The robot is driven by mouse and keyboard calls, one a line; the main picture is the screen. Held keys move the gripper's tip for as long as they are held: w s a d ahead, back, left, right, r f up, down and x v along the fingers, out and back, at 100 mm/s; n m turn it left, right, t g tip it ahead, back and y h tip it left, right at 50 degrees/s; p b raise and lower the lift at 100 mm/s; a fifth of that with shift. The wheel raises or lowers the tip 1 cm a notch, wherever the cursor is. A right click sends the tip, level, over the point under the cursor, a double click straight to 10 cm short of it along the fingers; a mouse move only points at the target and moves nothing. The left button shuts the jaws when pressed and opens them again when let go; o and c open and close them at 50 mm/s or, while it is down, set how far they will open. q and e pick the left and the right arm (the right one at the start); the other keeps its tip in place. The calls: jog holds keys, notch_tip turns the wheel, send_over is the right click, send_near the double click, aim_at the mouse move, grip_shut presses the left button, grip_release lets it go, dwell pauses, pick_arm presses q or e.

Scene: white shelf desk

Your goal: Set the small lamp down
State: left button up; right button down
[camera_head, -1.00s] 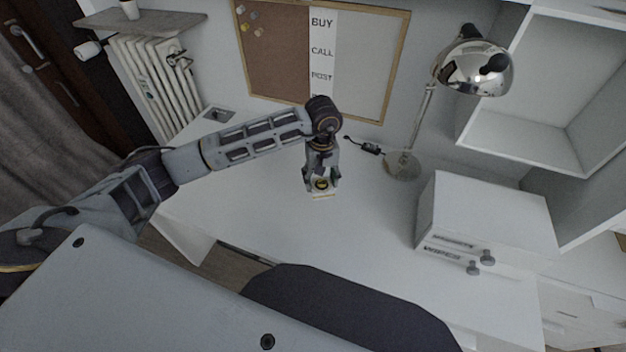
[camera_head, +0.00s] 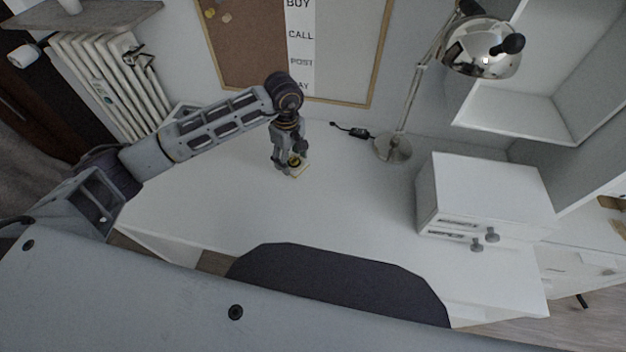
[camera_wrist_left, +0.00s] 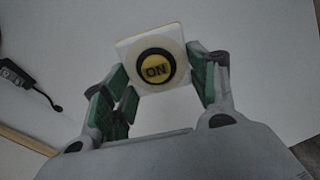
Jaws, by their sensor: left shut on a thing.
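The small lamp (camera_head: 299,170) is a small pale square block with a round yellow and black top. In the left wrist view the lamp (camera_wrist_left: 156,69) shows the word "ON" on its top. My left gripper (camera_head: 291,163) is shut on it, with green-padded fingers on both sides of the block in the wrist view (camera_wrist_left: 166,84). The lamp is over the white desk (camera_head: 340,205), left of its middle. I cannot tell whether its underside touches the desk. My right gripper is not in view.
A chrome desk lamp (camera_head: 482,45) stands at the back, its round base (camera_head: 392,147) on the desk. A black plug with cable (camera_head: 352,131) lies beside it. A white drawer box (camera_head: 485,195) stands at the right. A dark chair back (camera_head: 340,285) is at the front. The desk's middle is clear.

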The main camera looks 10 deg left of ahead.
pick_arm(q)
jog(key=n, duration=0.5)
jog(key=shift+s, duration=0.15)
dwell(0.5)
jog(key=shift+f, duration=3.1)
jog(key=shift+f, duration=1.85)
jog(key=shift+f, duration=0.15)
jog(key=o, duration=1.1)
jog(key=shift+c, duration=0.2)
